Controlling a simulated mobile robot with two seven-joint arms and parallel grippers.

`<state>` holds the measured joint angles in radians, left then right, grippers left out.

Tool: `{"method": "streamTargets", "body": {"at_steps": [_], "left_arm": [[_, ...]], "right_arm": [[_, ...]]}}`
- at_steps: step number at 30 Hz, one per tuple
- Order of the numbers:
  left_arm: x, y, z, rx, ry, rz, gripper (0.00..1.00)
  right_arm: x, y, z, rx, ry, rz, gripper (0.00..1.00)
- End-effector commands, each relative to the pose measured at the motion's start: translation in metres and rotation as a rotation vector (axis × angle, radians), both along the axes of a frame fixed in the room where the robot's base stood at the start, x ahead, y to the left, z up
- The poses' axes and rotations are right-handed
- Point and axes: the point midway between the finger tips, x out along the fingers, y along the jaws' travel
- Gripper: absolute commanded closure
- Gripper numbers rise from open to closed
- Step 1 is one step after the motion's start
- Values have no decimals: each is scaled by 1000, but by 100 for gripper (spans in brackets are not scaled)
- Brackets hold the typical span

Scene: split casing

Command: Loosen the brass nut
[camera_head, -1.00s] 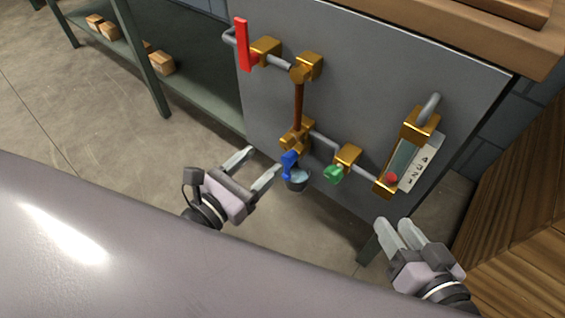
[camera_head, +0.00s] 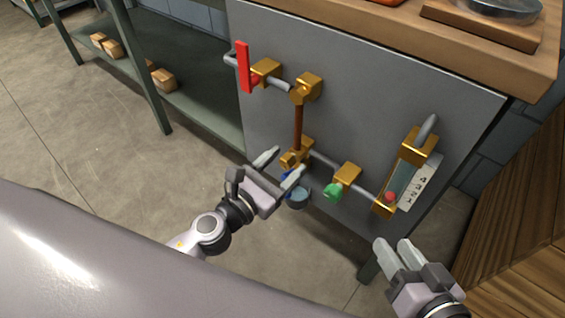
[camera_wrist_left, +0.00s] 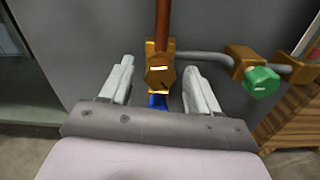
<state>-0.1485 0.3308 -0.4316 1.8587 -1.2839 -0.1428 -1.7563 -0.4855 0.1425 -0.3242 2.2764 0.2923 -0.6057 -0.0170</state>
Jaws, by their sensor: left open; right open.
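A brass fitting with a nut-like front (camera_head: 296,155) sits at the foot of the copper pipe (camera_head: 298,125) on the grey panel. In the left wrist view the brass nut (camera_wrist_left: 160,76) shows between my open fingers, with a blue handle (camera_wrist_left: 157,101) just below it. My left gripper (camera_head: 287,161) is open in front of this fitting, one finger on either side in the picture. Whether the fingers touch it I cannot tell. The blue handle is mostly hidden behind the left gripper in the head view. My right gripper (camera_head: 392,245) is open and empty below the panel's right part.
A red lever (camera_head: 243,67) is at the panel's upper left. A green knob (camera_head: 333,191) and a sight glass with a scale plate (camera_head: 417,186) are to the right. A small cup (camera_head: 298,198) hangs below the fitting. A wooden counter is above.

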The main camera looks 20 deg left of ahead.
Motion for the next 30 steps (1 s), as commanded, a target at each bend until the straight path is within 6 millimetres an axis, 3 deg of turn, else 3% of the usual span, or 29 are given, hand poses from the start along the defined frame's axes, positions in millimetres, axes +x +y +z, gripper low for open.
{"method": "streamTargets", "body": {"at_steps": [8,13,23,30], "left_arm": [[1,0,0,-1,0,0,39],[1,0,0,-1,0,0,94],[1,0,0,-29,11,0,95],[1,0,0,-147,53,1,95]], "right_arm": [[0,-1,0,-3,-1,-1,57],[0,-1,0,-2,0,-2,57],[0,-1,-1,-1,1,-1,57],[0,0,-1,1,2,0,57]]}}
